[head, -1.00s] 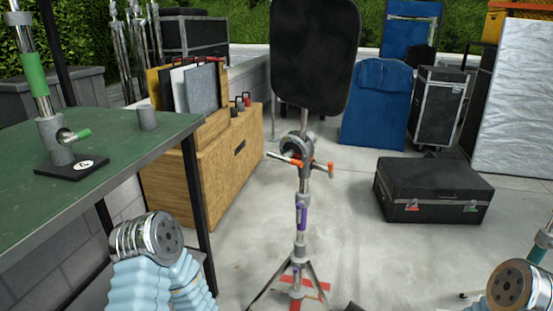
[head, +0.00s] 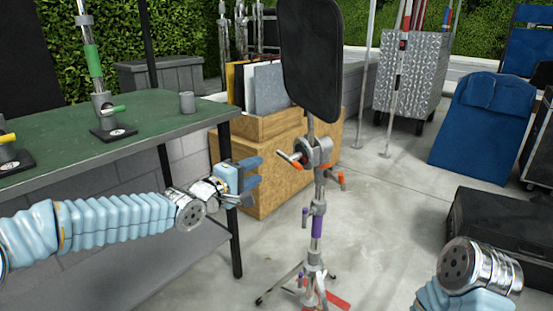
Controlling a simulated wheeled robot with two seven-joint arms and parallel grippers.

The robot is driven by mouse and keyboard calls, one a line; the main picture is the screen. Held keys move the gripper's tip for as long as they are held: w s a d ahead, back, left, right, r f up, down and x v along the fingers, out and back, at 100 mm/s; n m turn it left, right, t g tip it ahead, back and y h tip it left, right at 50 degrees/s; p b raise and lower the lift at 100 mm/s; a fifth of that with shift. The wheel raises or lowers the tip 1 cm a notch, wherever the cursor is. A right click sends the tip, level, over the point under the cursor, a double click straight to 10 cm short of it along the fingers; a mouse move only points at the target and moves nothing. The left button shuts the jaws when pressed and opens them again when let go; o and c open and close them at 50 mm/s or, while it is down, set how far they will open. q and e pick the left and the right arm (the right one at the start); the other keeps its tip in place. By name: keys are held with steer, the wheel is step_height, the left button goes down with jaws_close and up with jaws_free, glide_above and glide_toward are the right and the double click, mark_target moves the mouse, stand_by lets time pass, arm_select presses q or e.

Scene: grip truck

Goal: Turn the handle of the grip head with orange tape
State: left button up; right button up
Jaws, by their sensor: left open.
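The grip head (head: 317,152) sits high on a metal stand (head: 318,195) and carries a black flag panel (head: 311,58). A purple-taped part (head: 316,226) is lower on the stand. My left gripper (head: 256,178) is open and empty, to the left of the grip head and apart from it, its blue fingers pointing right. My right arm shows at the lower right; its gripper is out of the picture.
A green table (head: 60,158) with a green-handled post (head: 98,80) and a grey cylinder (head: 187,102) stands left. A wooden crate (head: 270,185) is behind the stand. A black case (head: 490,230) lies right.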

mark_target(285, 157)
arm_select(q)
steer(key=p+x, duration=0.1)
steer(key=x, duration=1.2)
steer(key=shift+w+d+f, duration=0.1)
steer(key=shift+w, duration=0.15)
jaws_close()
